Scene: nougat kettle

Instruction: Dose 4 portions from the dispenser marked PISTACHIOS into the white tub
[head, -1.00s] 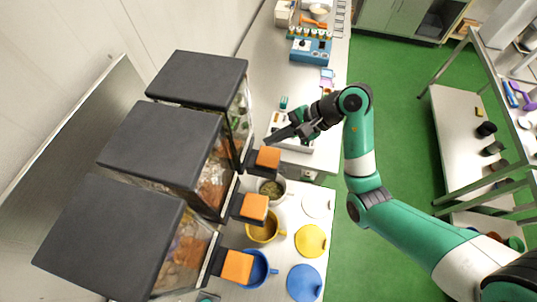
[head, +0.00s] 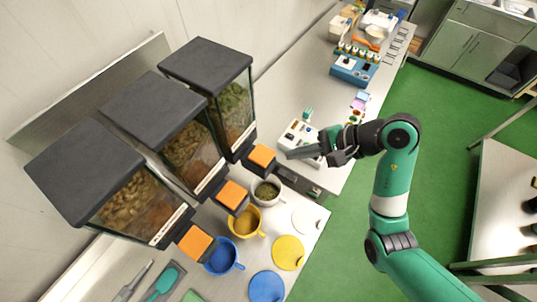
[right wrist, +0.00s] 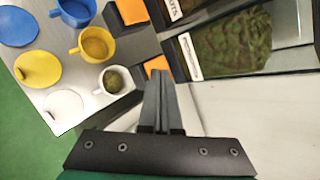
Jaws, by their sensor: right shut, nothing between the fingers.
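The PISTACHIOS dispenser (head: 236,108) is the farthest of three black-lidded dispensers and has green contents. Its label (right wrist: 188,57) shows in the right wrist view. Its orange push block (head: 262,156) is at the front, and part of it shows in the right wrist view (right wrist: 157,65). The white tub (head: 266,193) stands below its outlet with green pieces inside; it also shows in the right wrist view (right wrist: 116,81). My right gripper (head: 290,154) is shut and empty, its fingertips just right of the orange block in the head view. Contact cannot be told. My left gripper is out of view.
A yellow tub (head: 245,222) and a blue tub (head: 222,257) stand under the other two dispensers. White (head: 306,220), yellow (head: 288,253) and blue (head: 266,287) lids lie beside them. A white device (head: 301,138) stands behind my right gripper.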

